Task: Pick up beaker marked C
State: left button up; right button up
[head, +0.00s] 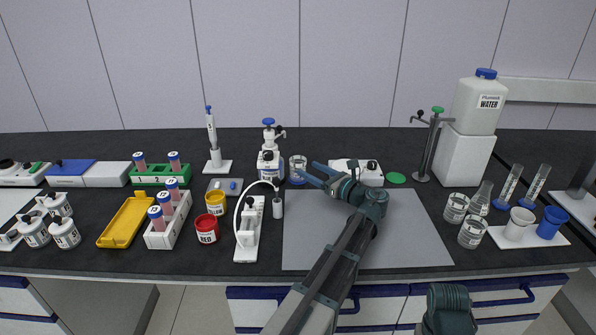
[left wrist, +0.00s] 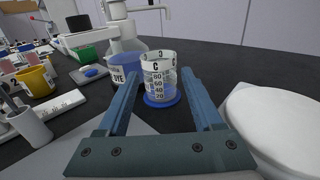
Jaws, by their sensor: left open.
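My right gripper is not in view.
A DYE bottle (head: 269,163) stands close left of the beaker. A white device (head: 357,170) is close on the right. A white stand with tubing (head: 249,228) is nearer the front. The grey sheet (head: 410,235) is mostly clear. Other beakers (head: 457,207) stand farther right.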

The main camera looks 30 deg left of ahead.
aim_at(303, 165)
pick_arm(q)
jog(key=x, duration=0.5)
jog(key=shift+r, duration=0.25)
jog(key=shift+s, duration=0.1)
grip_shut()
jog(key=shift+r+p, duration=0.1)
jog(key=shift+p, duration=0.2)
notch_tip(303, 165, up, 10)
jog(key=p, duration=1)
